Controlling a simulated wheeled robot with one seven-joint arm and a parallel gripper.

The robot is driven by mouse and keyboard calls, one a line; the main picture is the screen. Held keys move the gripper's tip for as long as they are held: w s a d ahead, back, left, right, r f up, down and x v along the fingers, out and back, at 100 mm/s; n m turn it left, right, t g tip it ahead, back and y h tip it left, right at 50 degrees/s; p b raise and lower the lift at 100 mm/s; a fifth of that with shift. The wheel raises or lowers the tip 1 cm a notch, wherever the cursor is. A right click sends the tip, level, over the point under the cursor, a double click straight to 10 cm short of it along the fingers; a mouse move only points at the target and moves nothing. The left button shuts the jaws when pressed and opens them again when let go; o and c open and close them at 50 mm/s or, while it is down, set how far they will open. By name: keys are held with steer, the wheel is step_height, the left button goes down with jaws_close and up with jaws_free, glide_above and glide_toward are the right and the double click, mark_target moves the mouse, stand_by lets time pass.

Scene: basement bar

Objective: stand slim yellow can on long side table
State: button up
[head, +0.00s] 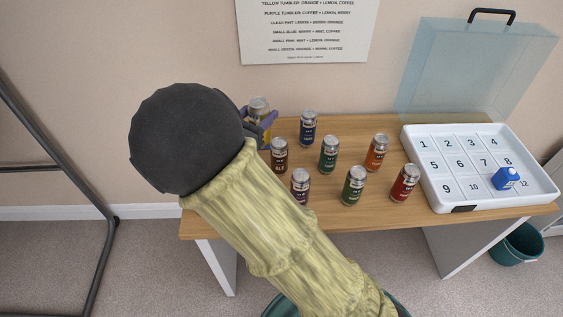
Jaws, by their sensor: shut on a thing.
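The slim yellow can (259,108) is upright at the back left of the long side table (370,209), beside a dark blue can. Its silver top and part of its yellow side show. My gripper (264,122), with purple-blue fingers, is shut on the can. My arm's dark rounded joint and pale, ridged link cover much of the gripper and the table's left part. The can's base is hidden, so I cannot tell whether it touches the tabletop.
Several cans stand close by: dark blue (308,127), brown (279,155), green (328,154), purple (300,186), orange (376,152) and red (404,183). A white numbered tray (480,202) with a clear raised lid and a blue object (506,178) fills the right end.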

step_height(320, 180, down, 12)
steer(key=b, duration=0.1)
steer(key=shift+f, duration=0.25)
steer(key=shift+f+b, duration=0.45)
steer(key=shift+f, duration=1.55)
steer(key=shift+f, duration=0.2)
steer(key=o, duration=1.1)
steer(key=shift+o, duration=0.2)
steer(key=shift+w, duration=0.1)
steer(key=v, duration=1.2)
steer(key=shift+a+r, duration=0.1)
steer(key=shift+r, duration=0.05)
